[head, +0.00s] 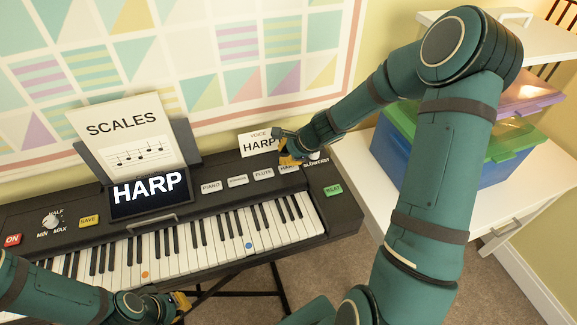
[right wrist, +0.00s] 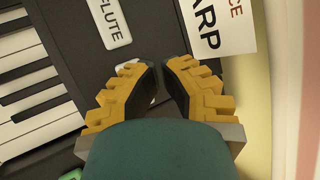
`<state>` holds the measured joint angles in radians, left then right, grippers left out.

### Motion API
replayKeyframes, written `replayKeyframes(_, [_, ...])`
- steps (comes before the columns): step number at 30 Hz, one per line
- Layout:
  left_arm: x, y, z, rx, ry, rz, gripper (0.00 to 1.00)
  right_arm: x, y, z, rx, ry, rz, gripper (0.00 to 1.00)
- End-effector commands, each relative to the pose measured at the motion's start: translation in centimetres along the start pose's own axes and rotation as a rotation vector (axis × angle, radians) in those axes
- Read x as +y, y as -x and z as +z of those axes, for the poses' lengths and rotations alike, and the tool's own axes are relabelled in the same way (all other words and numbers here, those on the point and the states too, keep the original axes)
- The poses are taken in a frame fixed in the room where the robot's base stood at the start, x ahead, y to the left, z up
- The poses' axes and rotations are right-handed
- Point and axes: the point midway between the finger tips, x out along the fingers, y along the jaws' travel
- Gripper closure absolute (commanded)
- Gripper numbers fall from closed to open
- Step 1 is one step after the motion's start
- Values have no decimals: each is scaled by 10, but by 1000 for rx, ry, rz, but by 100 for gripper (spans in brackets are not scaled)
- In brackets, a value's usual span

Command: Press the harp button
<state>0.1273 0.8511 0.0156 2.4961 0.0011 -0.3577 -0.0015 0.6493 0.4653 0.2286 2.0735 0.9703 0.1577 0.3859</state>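The white harp button (head: 288,169) is in the row of sound buttons on the black keyboard (head: 335,218), right of the flute button (head: 263,174). It is partly covered by my right gripper (head: 290,157), whose yellow fingers are right at it. In the right wrist view, my right gripper (right wrist: 162,65) has its fingertips almost together and holds nothing. A white button corner (right wrist: 127,68) shows beside the left finger; I cannot tell whether they touch. The keyboard's screen (head: 150,193) reads HARP. My left gripper (head: 181,301) is low in the head view, its fingers mostly hidden.
A HARP card (head: 259,143) stands behind the buttons, close to my right gripper. The slowest button (head: 316,163) and green beat button (head: 333,190) lie to the right. A SCALES sheet (head: 120,130) stands behind the screen. A blue bin (head: 455,165) sits on a white cabinet.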

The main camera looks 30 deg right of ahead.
Motion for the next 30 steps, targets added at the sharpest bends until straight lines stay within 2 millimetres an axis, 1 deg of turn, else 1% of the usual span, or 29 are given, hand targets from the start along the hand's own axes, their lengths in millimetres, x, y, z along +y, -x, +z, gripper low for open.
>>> replayKeyframes(5, [3,9,-1,0,0,0,100,-5,8,5,0,1,0,100])
replayKeyframes(18, [15,40,-4,0,0,0,100,-21,40,21,0,0,0,100])
replayKeyframes(30, [15,40,-4,0,0,0,100,-21,40,21,0,0,0,100])
